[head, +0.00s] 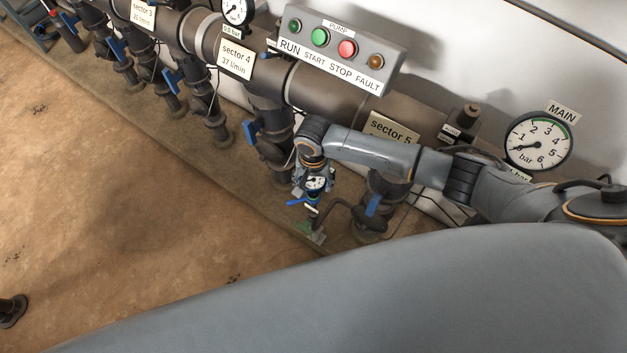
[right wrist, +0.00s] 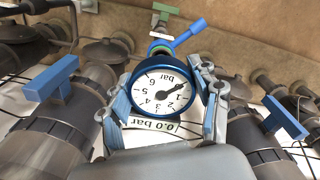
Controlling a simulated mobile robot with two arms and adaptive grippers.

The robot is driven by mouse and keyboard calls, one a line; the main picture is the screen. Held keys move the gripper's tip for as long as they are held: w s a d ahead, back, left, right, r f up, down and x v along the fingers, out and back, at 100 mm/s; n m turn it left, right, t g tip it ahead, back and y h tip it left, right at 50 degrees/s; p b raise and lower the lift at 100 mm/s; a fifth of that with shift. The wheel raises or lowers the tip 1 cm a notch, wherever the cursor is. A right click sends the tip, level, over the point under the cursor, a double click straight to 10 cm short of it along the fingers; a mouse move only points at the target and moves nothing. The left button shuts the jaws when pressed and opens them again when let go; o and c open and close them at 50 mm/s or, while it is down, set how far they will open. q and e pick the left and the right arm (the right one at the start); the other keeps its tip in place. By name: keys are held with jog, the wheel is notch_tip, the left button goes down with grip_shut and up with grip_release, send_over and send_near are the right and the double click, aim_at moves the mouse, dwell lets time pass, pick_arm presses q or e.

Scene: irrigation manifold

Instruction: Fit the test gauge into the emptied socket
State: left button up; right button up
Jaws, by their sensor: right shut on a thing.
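The test gauge (right wrist: 160,95) is a round white dial in bar with a blue rim; it also shows small in the head view (head: 316,183). My right gripper (head: 313,180) is shut on it, with a finger on each side of the rim in the right wrist view (right wrist: 167,98). The needle points near zero. Just below the gauge in the head view is a small valve with a blue lever (head: 296,202) on a thin riser. The socket opening is hidden, so I cannot tell whether the gauge is seated or just above it. My left gripper is out of view.
The large manifold pipe (head: 327,92) runs behind, with blue-handled valves (head: 373,205) on its branches. The pump panel (head: 340,50) and main gauge (head: 538,140) are at the wall. A green-marked foot (head: 316,234) stands below the riser. Brown ground at left is mostly clear.

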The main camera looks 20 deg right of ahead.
jog(key=shift+f, duration=0.8)
dwell(0.4)
jog(key=shift+f+b, duration=0.3)
jog(key=shift+f, duration=0.5)
dwell(0.8)
jog(key=o, duration=1.2)
jog(key=shift+o, duration=0.6)
jog(key=shift+o, duration=0.7)
jog(key=shift+r, duration=0.1)
